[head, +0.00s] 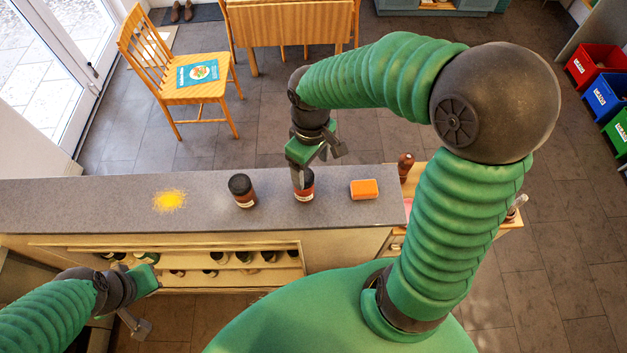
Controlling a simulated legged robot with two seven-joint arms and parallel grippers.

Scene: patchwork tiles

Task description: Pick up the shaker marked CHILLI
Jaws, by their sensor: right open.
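Two dark-capped shakers stand upright on the grey counter (100,200). The left shaker (242,191) is in clear view with a pale label. The right shaker (306,187) has a reddish-brown body and is partly hidden by my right gripper. I cannot read CHILLI on either one. My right gripper (314,170) is open at the right shaker, with one finger reaching down across it; I cannot tell if they touch. My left gripper (137,308) is low at the left, in front of the counter and away from both shakers; its jaw opening is unclear.
An orange block (364,189) lies to the right of the shakers. Yellow powder (169,201) is spilled on the left of the counter. Shelves with several jars (243,257) are below. A brown pepper mill (405,166) stands beyond the counter's right end.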

